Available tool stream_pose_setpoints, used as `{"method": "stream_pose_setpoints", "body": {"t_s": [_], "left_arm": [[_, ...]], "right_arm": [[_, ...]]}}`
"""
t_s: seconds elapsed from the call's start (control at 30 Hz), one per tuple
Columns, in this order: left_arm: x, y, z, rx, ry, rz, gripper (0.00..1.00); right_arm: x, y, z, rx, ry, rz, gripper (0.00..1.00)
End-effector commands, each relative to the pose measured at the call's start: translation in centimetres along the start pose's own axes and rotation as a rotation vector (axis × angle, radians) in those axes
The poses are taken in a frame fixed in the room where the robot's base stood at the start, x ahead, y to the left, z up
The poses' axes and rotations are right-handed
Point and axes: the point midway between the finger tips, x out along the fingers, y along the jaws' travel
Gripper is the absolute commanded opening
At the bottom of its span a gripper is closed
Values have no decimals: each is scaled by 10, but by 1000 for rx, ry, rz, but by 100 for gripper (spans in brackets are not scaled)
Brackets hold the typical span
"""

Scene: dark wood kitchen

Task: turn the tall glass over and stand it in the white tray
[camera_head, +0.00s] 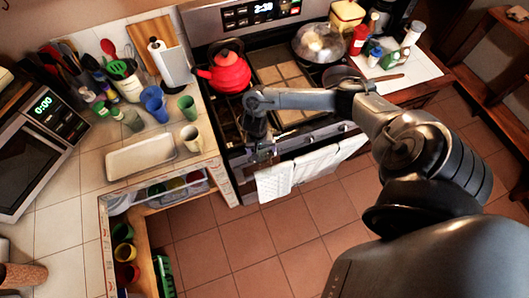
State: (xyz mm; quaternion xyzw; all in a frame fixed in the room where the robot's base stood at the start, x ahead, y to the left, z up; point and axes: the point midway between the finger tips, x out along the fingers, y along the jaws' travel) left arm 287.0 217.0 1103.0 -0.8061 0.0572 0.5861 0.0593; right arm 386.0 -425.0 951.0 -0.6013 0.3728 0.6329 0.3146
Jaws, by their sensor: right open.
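The white tray (141,155) lies on the tiled counter at the left and looks empty. Several cups stand behind and beside it: a tall blue cup (155,104), a small green cup (188,108), a beige cup (191,138) and a greyish-green glass (132,121). I cannot tell for sure which one is the tall glass. My right gripper (262,153) is open and empty. It hangs in front of the stove, to the right of the tray and cups, touching none of them. My left gripper is out of view.
A red kettle (226,72) and a pan (319,44) stand on the stove. Towels (312,165) hang on the oven front. A microwave (38,148) is at the left. Counter in front of the tray is bare.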

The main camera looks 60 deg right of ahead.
Motion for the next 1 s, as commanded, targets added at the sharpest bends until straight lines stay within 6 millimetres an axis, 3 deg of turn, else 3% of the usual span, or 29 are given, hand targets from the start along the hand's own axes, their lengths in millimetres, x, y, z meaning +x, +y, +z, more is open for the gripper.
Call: {"method": "stream_pose_setpoints", "body": {"t_s": [0.3, 0.67, 1.0], "left_arm": [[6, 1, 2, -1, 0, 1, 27], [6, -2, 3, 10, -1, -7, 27], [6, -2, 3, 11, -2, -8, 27]], "right_arm": [[40, 4, 0, 1, -2, 1, 90], [47, 4, -1, 0, 0, 1, 90], [46, 4, 0, 0, 0, 0, 39]]}}
